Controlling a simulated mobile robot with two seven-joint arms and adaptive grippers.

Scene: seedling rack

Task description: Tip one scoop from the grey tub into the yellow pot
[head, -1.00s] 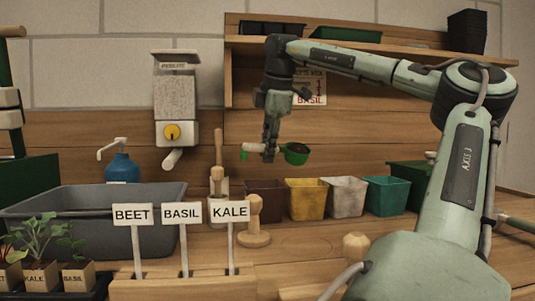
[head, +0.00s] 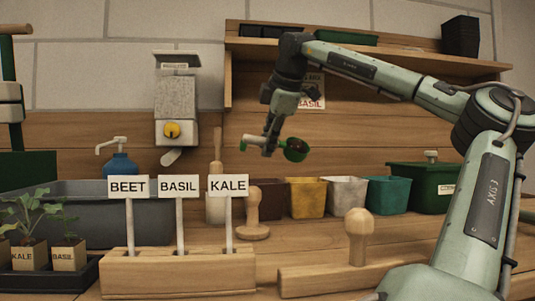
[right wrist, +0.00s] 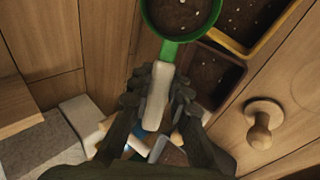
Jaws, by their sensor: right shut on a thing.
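My right gripper (head: 269,143) is shut on the pale handle of a green scoop (head: 296,150). The scoop is held in the air above the row of pots, its bowl tilted a little. Dark soil with white specks lies in the bowl, which shows in the right wrist view (right wrist: 181,14) with the handle between my fingers (right wrist: 157,98). The yellow pot (head: 308,200) stands below the scoop; its rim shows beside the bowl in the right wrist view (right wrist: 262,47). The grey tub (head: 150,226) is at the left, partly hidden by signs. My left gripper is not in view.
A brown pot (head: 267,200) stands left of the yellow one, white (head: 345,198) and teal (head: 386,196) pots right. A green box (head: 424,190) is farther right. Labelled signs in a wooden block (head: 178,274) and wooden knobbed tools (head: 358,232) stand in front.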

